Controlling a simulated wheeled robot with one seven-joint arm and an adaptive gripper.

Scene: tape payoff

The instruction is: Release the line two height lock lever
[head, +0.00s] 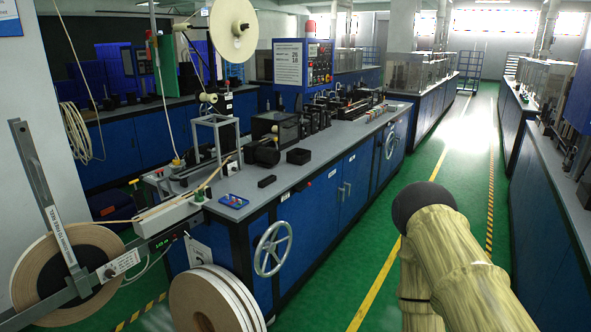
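I cannot pick out a part that is clearly the line two height lock lever. A tape payoff stand at the left has a grey upright arm (45,195) with printed labels and a large tape reel (70,272). My arm, in a tan sleeve with a dark rounded part, shows at lower right. My gripper is not in view.
A blue machine bench (330,205) runs back through the middle, with a front handwheel (272,248) and a farther one (390,145). Several reels (215,300) stand at its near end. The green aisle (395,235) is clear beyond my arm. Another blue bench (545,185) lines the right.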

